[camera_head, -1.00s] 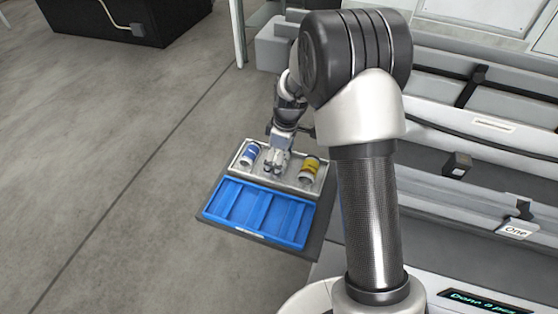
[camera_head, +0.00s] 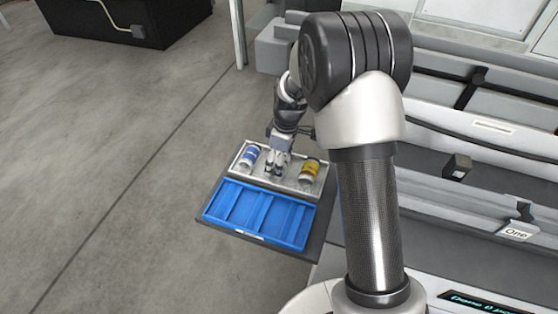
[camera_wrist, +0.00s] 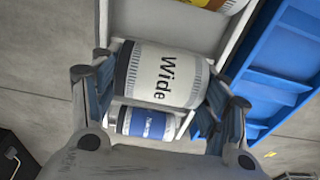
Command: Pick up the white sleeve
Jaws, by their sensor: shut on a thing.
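In the head view my gripper (camera_head: 278,165) is over the grey tray (camera_head: 273,183), between a blue-banded sleeve (camera_head: 249,156) and a yellow one (camera_head: 309,171). There the white sleeve is mostly hidden by the fingers, and I cannot tell how far it is off the tray floor.
The blue compartment tray (camera_head: 240,208) lies directly in front of the grey tray and looks empty. In the wrist view the blue-banded sleeve (camera_wrist: 146,124) lies close behind the white one. The machine (camera_head: 480,150) stands on the right. Open floor (camera_head: 120,170) is on the left.

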